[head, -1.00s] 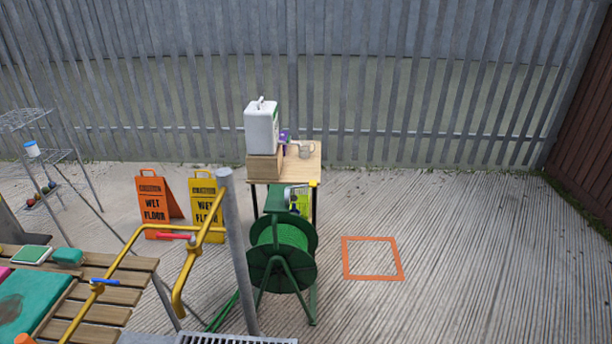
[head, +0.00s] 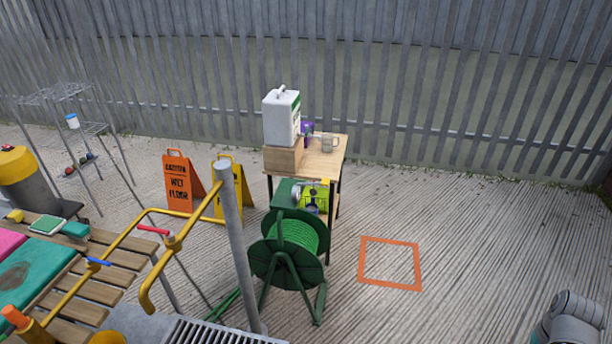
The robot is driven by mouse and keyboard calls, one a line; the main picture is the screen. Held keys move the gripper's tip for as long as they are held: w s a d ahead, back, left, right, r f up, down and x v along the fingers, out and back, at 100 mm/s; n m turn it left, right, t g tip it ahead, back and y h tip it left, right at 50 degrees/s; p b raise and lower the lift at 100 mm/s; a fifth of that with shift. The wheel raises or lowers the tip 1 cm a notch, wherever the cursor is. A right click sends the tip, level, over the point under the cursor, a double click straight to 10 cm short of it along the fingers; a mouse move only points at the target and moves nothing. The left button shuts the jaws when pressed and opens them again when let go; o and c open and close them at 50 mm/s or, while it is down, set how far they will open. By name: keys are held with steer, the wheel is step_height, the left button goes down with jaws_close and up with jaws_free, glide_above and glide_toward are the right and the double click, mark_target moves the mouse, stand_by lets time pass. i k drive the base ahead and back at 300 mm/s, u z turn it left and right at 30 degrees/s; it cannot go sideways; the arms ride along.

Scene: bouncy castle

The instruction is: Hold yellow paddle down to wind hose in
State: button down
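The green hose reel (head: 270,262) stands on a dark green frame on the concrete, with green hose (head: 300,236) wound on its drum. Just above and behind the drum is a dark green box (head: 284,192) with a silver part beside it. A small yellow piece (head: 325,182) shows at the right of that box, and it may be the paddle. It is too small to tell its shape or whether it is pressed. Part of my grey arm shows at the lower right corner, well apart from the reel. My gripper is not in view.
A grey post (head: 236,250) and yellow rails (head: 165,262) stand left of the reel. A wooden table (head: 325,160) with a white container (head: 281,118) is behind it. An orange floor square (head: 364,265) lies right of the reel, on open concrete.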

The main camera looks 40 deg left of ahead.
mark_target(325, 182)
steer(key=u, duration=0.25)
steer(key=i, duration=0.55)
steer(key=u, duration=0.95)
steer(key=i, duration=0.85)
steer(key=u, duration=0.35)
steer(key=k, duration=0.95)
steer(key=u, duration=0.1)
steer(key=i, duration=0.4)
steer(key=u, duration=0.05)
